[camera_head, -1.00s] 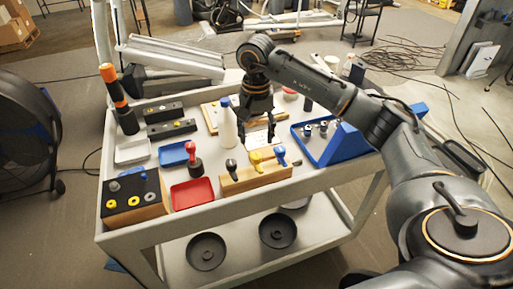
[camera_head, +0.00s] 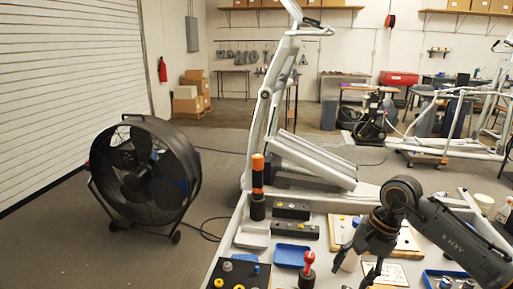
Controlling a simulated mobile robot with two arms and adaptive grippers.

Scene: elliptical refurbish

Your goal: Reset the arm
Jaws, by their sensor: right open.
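My right arm comes in from the lower right. Its dark gripper (camera_head: 358,262) points down over the right part of the grey cart (camera_head: 229,240), with its fingers apart and nothing seen between them. A white bottle (camera_head: 349,262) is partly hidden behind the gripper. A wooden board (camera_head: 406,240) lies behind the wrist. My left gripper is not in view.
The cart top holds an orange-and-black tool (camera_head: 257,185), black blocks (camera_head: 291,211), a blue tray (camera_head: 291,255), a red-knobbed stamp (camera_head: 308,268) and several small parts. A fan (camera_head: 145,172) stands left on open floor. An elliptical frame (camera_head: 268,110) rises behind the cart.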

